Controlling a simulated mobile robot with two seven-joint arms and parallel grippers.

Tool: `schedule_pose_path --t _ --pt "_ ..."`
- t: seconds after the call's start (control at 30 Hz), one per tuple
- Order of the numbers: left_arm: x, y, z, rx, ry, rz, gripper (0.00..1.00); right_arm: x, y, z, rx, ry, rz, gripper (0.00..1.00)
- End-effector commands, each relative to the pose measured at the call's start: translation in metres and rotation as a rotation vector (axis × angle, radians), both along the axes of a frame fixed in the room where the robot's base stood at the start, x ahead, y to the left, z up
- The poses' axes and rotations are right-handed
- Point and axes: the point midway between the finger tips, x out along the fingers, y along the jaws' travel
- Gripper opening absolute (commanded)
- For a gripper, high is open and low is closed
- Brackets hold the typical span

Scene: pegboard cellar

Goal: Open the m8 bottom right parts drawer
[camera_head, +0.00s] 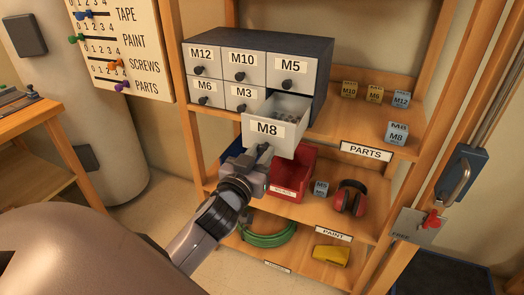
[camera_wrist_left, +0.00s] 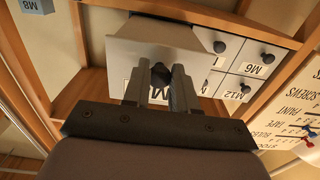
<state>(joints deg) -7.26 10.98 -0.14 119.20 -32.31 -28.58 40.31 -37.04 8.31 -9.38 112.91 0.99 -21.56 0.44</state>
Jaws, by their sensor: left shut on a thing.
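The M8 drawer (camera_head: 275,119) is the bottom right one of the grey parts cabinet (camera_head: 318,62). It is pulled out well past the other drawer fronts, and small parts show inside it. My left gripper (camera_head: 263,152) is at the lower part of its front. In the left wrist view my left gripper (camera_wrist_left: 163,82) is shut on the dark drawer knob (camera_wrist_left: 163,74), in front of the pale M8 drawer front (camera_wrist_left: 150,45). The knob is hidden by the gripper in the head view. My right gripper is not in view.
The M12, M10, M5, M6 and M3 drawers (camera_head: 240,68) are shut. Small labelled boxes (camera_head: 397,133) stand on the shelf to the right. Below are a red bin (camera_head: 296,190), red ear defenders (camera_head: 350,197) and a green hose (camera_head: 268,236). A wooden post (camera_head: 430,75) stands at the right.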

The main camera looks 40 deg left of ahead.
Motion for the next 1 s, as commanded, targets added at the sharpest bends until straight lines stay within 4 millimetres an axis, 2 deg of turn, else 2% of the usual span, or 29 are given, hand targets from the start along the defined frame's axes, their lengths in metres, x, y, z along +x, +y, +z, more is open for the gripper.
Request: schedule_pose_path --t 0.27,0.3,0.33,0.37,0.73,1.0 --pt "0.000 0.000 0.000 0.001 -0.001 0.001 0.00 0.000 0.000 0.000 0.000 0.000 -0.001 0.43" --pt "0.000 0.000 0.000 0.001 -0.001 0.001 0.36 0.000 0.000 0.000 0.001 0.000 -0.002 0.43" --pt "0.000 0.000 0.000 0.001 -0.001 0.001 0.46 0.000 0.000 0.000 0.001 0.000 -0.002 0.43" --pt "0.000 0.000 0.000 0.001 -0.001 0.001 0.51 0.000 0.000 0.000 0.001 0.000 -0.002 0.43" --pt "-0.005 -0.001 0.000 -0.001 0.000 -0.001 0.51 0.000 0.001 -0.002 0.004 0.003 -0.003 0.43" --pt "-0.038 -0.010 -0.002 -0.003 0.000 -0.001 0.51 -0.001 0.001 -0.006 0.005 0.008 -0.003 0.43"
